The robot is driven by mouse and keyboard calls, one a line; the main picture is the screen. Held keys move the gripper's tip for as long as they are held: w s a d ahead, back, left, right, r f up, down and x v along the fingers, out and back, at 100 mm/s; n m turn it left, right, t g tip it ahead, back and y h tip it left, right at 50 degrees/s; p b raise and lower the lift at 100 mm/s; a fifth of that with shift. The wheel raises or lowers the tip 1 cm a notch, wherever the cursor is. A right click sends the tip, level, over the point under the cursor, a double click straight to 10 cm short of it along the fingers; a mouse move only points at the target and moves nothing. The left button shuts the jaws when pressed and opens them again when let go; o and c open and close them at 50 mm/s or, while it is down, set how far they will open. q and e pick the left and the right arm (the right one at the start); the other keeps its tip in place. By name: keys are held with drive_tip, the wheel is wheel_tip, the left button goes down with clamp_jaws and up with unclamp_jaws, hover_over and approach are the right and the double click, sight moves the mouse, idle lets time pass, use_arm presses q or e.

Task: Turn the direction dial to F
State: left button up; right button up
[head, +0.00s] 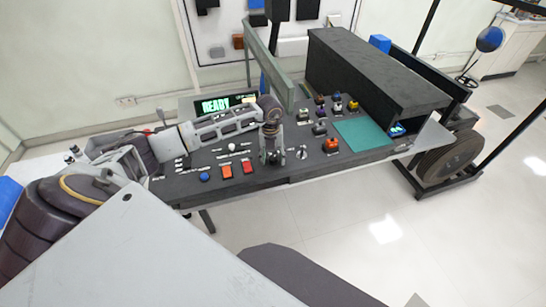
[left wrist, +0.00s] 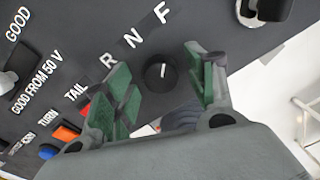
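The direction dial (left wrist: 160,76) is a round black knob with a short white mark on top. In the left wrist view it sits on the dark panel below the printed letters R, N and F (left wrist: 161,13). The white mark points roughly up the picture, toward the side of N and F; I cannot tell the exact setting. My left gripper (left wrist: 164,92) is open, with its green-padded fingers on either side of the dial and gaps showing. In the head view the left gripper (head: 272,157) points down at the console's front part and hides the dial. My right gripper is not in view.
The console (head: 200,186) carries a blue button (head: 204,177), orange and red switches (head: 248,167) and a lit READY display (head: 216,105). Several small coloured blocks and a green mat (head: 362,134) lie to the right. A dark box (head: 370,75) stands at the back.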

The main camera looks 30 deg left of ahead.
sight(271, 158)
use_arm(q)
wheel_tip(271, 158, up, 12)
drive_tip(key=shift+s+a, duration=0.15)
drive_tip(key=shift+a, duration=0.15)
idle(0.7)
idle(0.5)
